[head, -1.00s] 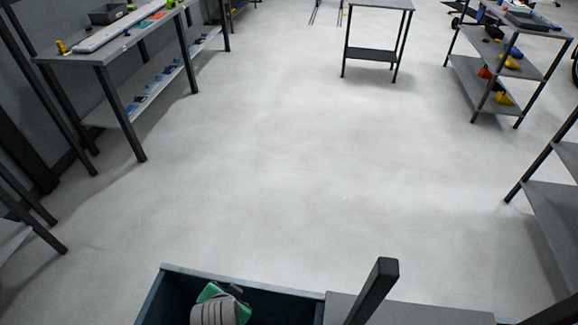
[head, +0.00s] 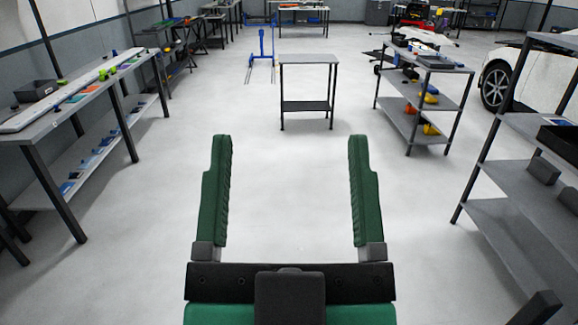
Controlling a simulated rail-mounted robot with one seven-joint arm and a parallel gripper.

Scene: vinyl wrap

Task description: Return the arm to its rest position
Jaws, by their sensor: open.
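My gripper (head: 290,145) stands in the lower middle of the head view. Its two green fingers point away from me and are wide apart. Nothing is between them but pale floor. The dark crossbar and green body of the gripper show at the bottom edge. The gripper touches nothing that I can see. The rest of my arm is mostly out of view.
A small grey table (head: 309,61) stands ahead on open floor. A long workbench (head: 60,105) with tools lines the left. A shelf cart (head: 425,63) and a grey shelf rack (head: 510,215) stand at right. A white car (head: 540,75) is behind them.

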